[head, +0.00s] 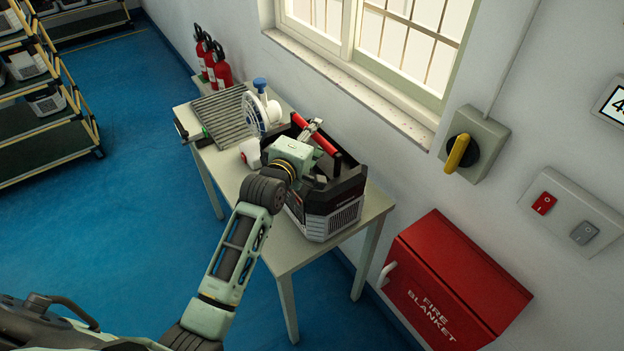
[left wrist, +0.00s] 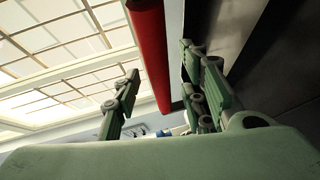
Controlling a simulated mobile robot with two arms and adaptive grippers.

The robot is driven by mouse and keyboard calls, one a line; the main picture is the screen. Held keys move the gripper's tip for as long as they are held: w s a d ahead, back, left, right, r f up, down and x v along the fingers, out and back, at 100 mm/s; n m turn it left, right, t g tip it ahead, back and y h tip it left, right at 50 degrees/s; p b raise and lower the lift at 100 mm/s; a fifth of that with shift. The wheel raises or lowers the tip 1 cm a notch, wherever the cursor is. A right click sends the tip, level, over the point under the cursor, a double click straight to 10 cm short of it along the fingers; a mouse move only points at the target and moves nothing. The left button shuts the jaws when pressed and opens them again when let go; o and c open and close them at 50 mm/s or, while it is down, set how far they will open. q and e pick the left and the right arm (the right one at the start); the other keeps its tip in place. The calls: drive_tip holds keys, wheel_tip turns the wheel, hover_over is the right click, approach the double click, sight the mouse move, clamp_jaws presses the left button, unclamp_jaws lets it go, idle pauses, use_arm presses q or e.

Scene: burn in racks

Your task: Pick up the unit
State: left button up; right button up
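The unit (head: 335,218) is a black and pale grey box with a vented end and a red carry handle (head: 322,141) on top. It stands on a narrow cream table (head: 282,258). My left gripper (head: 311,128) is over the unit's top, at the handle. In the left wrist view, the red handle (left wrist: 153,55) runs between the two spread fingers of my left gripper (left wrist: 163,100), with space visible on both sides. My left arm hides part of the unit. My right gripper is not in view.
A white fan (head: 255,112) and a grey slatted rack (head: 220,113) stand farther back on the table. Red extinguishers (head: 212,60) are beyond it. A red fire blanket box (head: 455,280) is on the right wall. Shelving (head: 45,125) stands left; the blue floor (head: 130,220) between is clear.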

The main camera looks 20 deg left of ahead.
use_arm(q)
drive_tip(key=shift+w+f, duration=0.1)
drive_tip(key=shift+w, duration=0.35)
drive_tip(key=shift+c, duration=0.5)
clamp_jaws()
